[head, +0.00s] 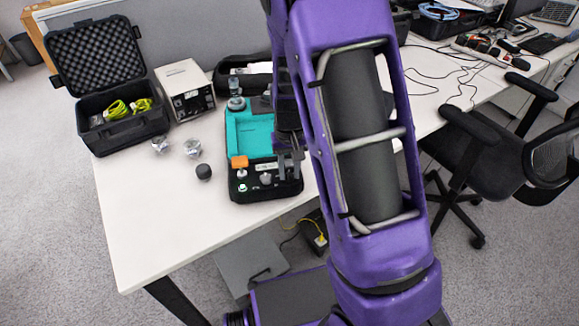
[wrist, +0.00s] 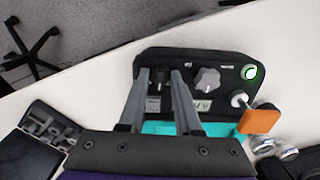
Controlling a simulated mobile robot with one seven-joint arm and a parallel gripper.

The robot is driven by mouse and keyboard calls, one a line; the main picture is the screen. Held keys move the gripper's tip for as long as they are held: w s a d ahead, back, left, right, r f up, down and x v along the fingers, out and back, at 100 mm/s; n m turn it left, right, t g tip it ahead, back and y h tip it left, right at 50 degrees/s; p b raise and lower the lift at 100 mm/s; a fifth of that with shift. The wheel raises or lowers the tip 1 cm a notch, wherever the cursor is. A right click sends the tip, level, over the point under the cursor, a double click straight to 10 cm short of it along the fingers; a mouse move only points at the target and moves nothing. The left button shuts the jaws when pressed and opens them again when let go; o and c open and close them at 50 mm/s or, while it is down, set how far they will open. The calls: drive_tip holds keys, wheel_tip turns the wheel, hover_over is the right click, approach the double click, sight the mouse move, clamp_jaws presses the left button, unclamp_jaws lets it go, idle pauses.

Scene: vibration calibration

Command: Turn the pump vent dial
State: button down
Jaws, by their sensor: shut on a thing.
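The pump unit is a black case (head: 242,194) with a teal panel (head: 240,130) on the white table; its dark control panel (wrist: 225,62) shows in the wrist view. My gripper (head: 290,160) is at the case's right side in the head view. In the wrist view my gripper (wrist: 161,73) points down at the panel, its fingers on either side of a small dark fitting (wrist: 155,88), shut on it. I cannot tell if this fitting is the vent dial. A grey lobed knob (wrist: 207,80) sits beside the fingers, apart from them.
An orange-topped part (wrist: 260,121) and a green-lit button (wrist: 249,72) are on the panel. A black ball-like item (head: 204,172) and metal pieces (head: 192,148) lie left of the case. An open black box (head: 125,125) and a white device (head: 186,90) stand behind them.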

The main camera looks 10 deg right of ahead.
sight(289, 172)
drive_tip(key=m+p, duration=0.1)
drive_tip(key=m, duration=0.3)
drive_tip(key=shift+w+r+m+p, duration=0.1)
drive_tip(key=shift+r+m+p, duration=0.05)
drive_tip(key=shift+m+p, duration=1)
drive_tip(key=shift+m, duration=1.05)
drive_tip(key=c, duration=0.6)
unclamp_jaws()
wheel_tip(289, 172, up, 17)
drive_tip(key=p, duration=0.2)
drive_tip(key=shift+p, duration=0.35)
drive_tip(key=shift+r, duration=0.1)
